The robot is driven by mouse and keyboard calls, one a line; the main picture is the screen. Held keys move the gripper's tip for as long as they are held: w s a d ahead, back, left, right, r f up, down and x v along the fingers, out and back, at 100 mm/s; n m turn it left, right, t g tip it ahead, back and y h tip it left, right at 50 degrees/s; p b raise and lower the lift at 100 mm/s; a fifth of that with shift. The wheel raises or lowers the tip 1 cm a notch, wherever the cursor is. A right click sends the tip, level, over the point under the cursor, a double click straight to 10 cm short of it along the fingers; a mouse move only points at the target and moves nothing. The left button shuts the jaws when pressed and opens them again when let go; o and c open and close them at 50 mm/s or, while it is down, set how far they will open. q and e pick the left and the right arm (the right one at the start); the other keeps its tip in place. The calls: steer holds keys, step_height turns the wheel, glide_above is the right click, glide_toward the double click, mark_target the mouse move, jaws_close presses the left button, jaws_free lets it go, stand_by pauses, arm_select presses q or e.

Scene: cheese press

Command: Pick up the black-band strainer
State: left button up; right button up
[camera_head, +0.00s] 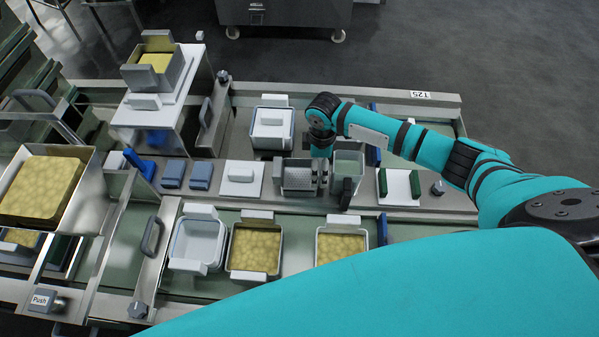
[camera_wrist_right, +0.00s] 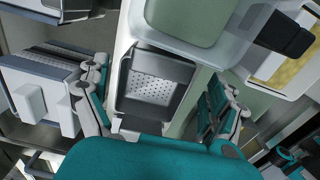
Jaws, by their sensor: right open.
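A grey metal strainer (camera_head: 298,178) with a perforated floor stands in the middle of the work table. In the right wrist view the strainer (camera_wrist_right: 155,88) shows dark edges and a dark grip on its near side. My right gripper (camera_head: 322,172) is over the strainer's right end in the head view. In the right wrist view its two open fingers (camera_wrist_right: 158,105) stand apart on either side of the strainer, and I see no grip on it. Part of the strainer is hidden by the gripper in the head view. My left gripper is not in view.
A greenish-grey container (camera_head: 348,160) stands close to the strainer's right. Moulds with yellow curd (camera_head: 255,250) stand in the front row.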

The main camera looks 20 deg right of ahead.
steer(key=shift+f, duration=0.3)
steer(key=shift+c, duration=0.4)
steer(key=c, duration=1.7)
